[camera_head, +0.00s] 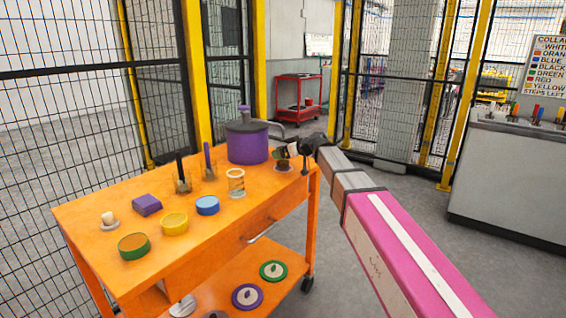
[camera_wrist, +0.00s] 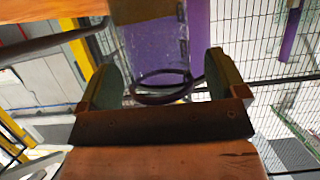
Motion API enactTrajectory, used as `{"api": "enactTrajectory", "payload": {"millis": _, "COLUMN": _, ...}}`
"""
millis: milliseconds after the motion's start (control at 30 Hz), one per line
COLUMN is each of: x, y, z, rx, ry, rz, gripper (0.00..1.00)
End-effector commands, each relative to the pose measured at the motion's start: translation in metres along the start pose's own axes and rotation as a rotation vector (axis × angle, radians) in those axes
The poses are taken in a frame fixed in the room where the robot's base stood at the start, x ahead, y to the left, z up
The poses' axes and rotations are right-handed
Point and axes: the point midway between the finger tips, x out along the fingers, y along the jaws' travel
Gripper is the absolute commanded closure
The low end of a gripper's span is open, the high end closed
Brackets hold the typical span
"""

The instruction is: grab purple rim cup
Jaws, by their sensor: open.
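My gripper (camera_head: 291,150) is over the right back corner of the orange cart's top (camera_head: 100,215). In the wrist view my gripper (camera_wrist: 160,78) is open, with one finger on each side of a dark purple ring-shaped rim (camera_wrist: 163,97). The rim appears between the fingers with visible gaps, and I cannot tell whether either touches it. In the head view a small cup (camera_head: 283,167) stands at that corner, partly hidden by my gripper; its rim colour is not clear there.
A purple pot (camera_head: 248,146) stands just left of my gripper. A clear glass (camera_head: 236,188), blue bowl (camera_head: 207,206), yellow bowl (camera_head: 174,225) and green-rimmed bowl (camera_head: 134,246) stand nearer. Holders with upright dark and purple sticks are behind. Floor right of the cart is clear.

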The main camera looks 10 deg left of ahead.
Motion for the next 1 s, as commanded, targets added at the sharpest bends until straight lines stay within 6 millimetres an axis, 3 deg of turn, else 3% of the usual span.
{"api": "enactTrajectory", "payload": {"millis": 267, "x": 0.005, "y": 0.0, "z": 0.001, "rx": 0.0, "ry": 0.0, "rz": 0.0, "gripper": 0.1}}
{"api": "enactTrajectory", "payload": {"millis": 433, "x": 0.005, "y": 0.0, "z": 0.001, "rx": 0.0, "ry": 0.0, "rz": 0.0, "gripper": 0.65}}
{"api": "enactTrajectory", "payload": {"millis": 800, "x": 0.004, "y": 0.0, "z": -0.001, "rx": 0.0, "ry": 0.0, "rz": 0.0, "gripper": 0.68}}
{"api": "enactTrajectory", "payload": {"millis": 1000, "x": 0.0, "y": 0.0, "z": -0.013, "rx": 0.001, "ry": 0.001, "rz": 0.001, "gripper": 0.68}}
